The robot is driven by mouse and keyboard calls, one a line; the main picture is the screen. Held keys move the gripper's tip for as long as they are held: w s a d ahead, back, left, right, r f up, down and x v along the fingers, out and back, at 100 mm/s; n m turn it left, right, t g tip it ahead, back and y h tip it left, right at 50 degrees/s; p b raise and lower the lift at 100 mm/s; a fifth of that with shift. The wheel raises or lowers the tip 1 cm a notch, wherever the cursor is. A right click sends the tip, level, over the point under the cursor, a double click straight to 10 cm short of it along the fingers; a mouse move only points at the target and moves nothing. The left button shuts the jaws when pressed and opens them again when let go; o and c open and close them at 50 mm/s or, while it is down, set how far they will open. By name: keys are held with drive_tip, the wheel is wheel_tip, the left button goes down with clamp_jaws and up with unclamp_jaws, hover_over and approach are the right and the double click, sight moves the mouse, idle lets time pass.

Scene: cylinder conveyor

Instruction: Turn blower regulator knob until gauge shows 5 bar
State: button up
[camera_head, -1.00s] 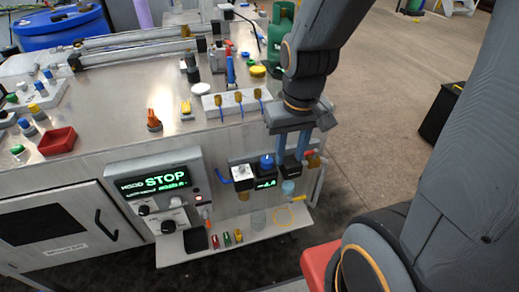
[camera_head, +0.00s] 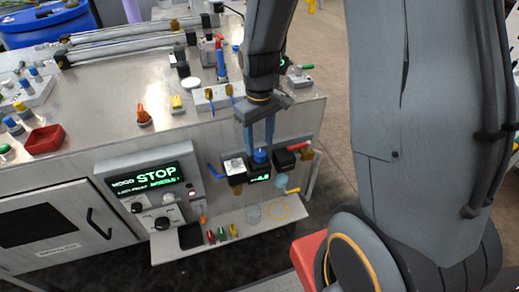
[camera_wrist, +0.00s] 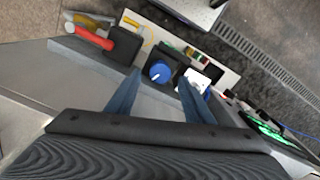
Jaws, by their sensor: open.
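The blue regulator knob (camera_head: 260,156) sits on top of a dark unit on the front of the metal bench. A small display with green digits (camera_head: 260,178) is just below it; the digits are too small to read. My gripper (camera_head: 260,142) points down with its two blue fingers just above the knob. In the wrist view the knob (camera_wrist: 159,71) shows with a white mark on top, between and beyond the open fingers of my gripper (camera_wrist: 155,95). I see no contact between the fingers and the knob.
A unit with a white top (camera_head: 234,166) is close left of the knob, and a black block with a red-orange handle (camera_head: 284,158) is close right. A shelf (camera_head: 235,238) juts out below. A control panel reading STOP (camera_head: 150,183) is further left.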

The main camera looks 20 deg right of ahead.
sight(259, 152)
drive_tip(key=shift+f, duration=2.05)
drive_tip(key=c, duration=1)
drive_tip(key=shift+m+p, duration=0.5)
drive_tip(key=shift+m, duration=0.3)
drive_tip(key=shift+c, duration=0.2)
drive_tip(key=o, duration=1)
drive_tip(key=shift+o, duration=0.2)
drive_tip(key=shift+r, duration=0.1)
